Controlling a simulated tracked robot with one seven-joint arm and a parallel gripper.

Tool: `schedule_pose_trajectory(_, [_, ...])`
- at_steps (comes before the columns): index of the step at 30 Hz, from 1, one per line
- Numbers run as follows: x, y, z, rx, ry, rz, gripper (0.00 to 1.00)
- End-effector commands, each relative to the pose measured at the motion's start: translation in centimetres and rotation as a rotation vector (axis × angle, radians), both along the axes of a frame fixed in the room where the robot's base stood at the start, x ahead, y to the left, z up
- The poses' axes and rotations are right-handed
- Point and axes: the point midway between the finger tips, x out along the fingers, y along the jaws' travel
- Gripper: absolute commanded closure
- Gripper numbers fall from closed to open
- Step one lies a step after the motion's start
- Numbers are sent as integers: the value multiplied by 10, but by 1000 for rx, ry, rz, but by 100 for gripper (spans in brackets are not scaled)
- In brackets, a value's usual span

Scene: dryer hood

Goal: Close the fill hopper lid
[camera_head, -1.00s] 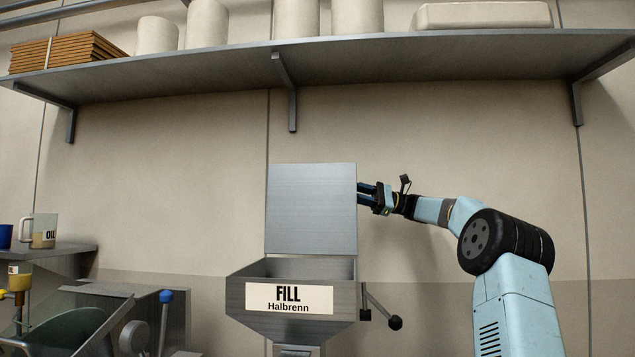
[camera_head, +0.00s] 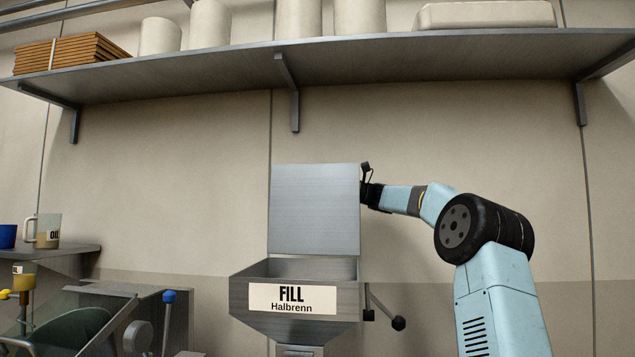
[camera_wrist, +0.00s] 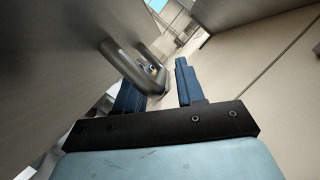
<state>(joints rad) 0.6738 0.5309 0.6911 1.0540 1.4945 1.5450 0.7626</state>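The fill hopper lid (camera_head: 314,209) is a flat grey metal plate standing upright at the back of the open hopper (camera_head: 248,293), which is labelled FILL Halbrenn. My gripper is mostly hidden behind the lid's right edge in the head view; only my dark wrist shows there. In the wrist view my gripper (camera_wrist: 158,78) is open, its two blue fingers apart. A bent metal handle (camera_wrist: 133,68) on the lid (camera_wrist: 55,75) is close to the left finger and reaches toward the gap. I cannot tell whether they touch.
A shelf (camera_head: 400,58) with containers runs above the lid. A lever with a black knob (camera_head: 398,323) sticks out right of the hopper. The wall right of the lid is bare.

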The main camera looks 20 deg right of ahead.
Motion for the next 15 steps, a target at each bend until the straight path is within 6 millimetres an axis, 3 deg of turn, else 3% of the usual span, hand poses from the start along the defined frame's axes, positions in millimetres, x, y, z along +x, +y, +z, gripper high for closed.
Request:
schedule_pose_trajectory(11, [0, 5, 1, 0, -1, -2, 62])
schedule_pose_trajectory(15, [0, 5, 1, -1, -1, -1, 74])
